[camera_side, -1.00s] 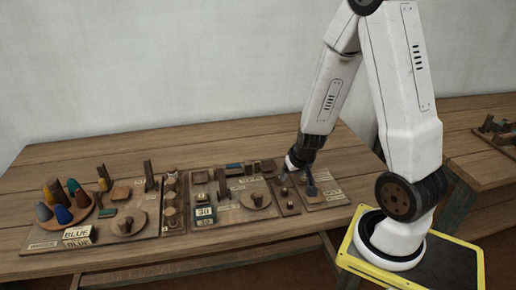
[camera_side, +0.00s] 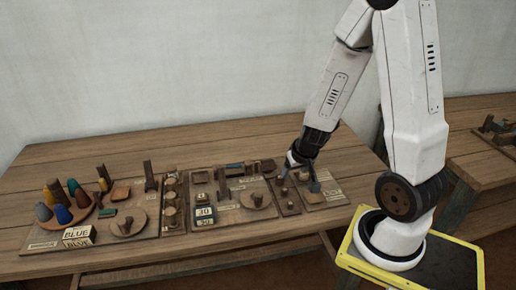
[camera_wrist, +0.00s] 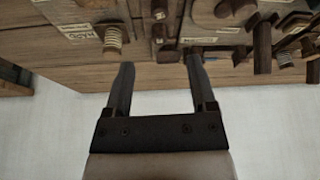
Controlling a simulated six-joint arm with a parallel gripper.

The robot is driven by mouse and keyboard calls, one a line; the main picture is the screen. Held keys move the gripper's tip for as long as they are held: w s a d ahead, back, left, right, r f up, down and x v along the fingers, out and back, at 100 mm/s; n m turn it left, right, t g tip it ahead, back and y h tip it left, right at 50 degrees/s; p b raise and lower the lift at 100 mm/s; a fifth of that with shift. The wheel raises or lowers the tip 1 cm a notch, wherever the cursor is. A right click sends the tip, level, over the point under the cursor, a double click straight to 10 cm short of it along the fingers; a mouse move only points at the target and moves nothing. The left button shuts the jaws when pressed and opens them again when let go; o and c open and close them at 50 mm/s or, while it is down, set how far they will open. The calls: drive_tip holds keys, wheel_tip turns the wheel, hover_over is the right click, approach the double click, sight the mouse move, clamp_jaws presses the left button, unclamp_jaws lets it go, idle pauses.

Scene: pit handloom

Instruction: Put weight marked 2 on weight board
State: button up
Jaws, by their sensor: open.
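My gripper (camera_side: 298,177) is open and empty, low over the right part of the table boards. It also shows in the wrist view (camera_wrist: 160,61), with its two fingers spread. Small round pieces stand on a narrow dark strip (camera_side: 287,203) just below the gripper in the side view. One such piece (camera_wrist: 159,13) shows ahead of the fingers in the wrist view, in line with the gap. No mark 2 is readable, so I cannot tell which piece is the weight or which board is the weight board.
On the left are a round tray of coloured cones (camera_side: 49,220), a BLUE block (camera_side: 76,234) and a strip of round pieces (camera_side: 182,227). A middle board holds a block marked 30 (camera_side: 204,212) and a round piece (camera_side: 257,200). The table's back (camera_side: 110,150) is clear.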

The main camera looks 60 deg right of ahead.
drive_tip(key=shift+a, duration=0.1)
drive_tip(key=a+r+n+y, duration=0.1)
drive_tip(key=a+r+n, duration=0.1)
drive_tip(key=a, duration=0.5)
drive_tip(key=a+r+n+g+y, duration=0.1)
drive_tip(key=a+r+n, duration=0.2)
drive_tip(key=a+n, duration=0.2)
drive_tip(key=a, duration=0.3)
drive_tip(key=shift+w+a+r+y, duration=0.2)
drive_tip(key=shift+w+r+y, duration=0.15)
drive_tip(key=shift+y, duration=0.05)
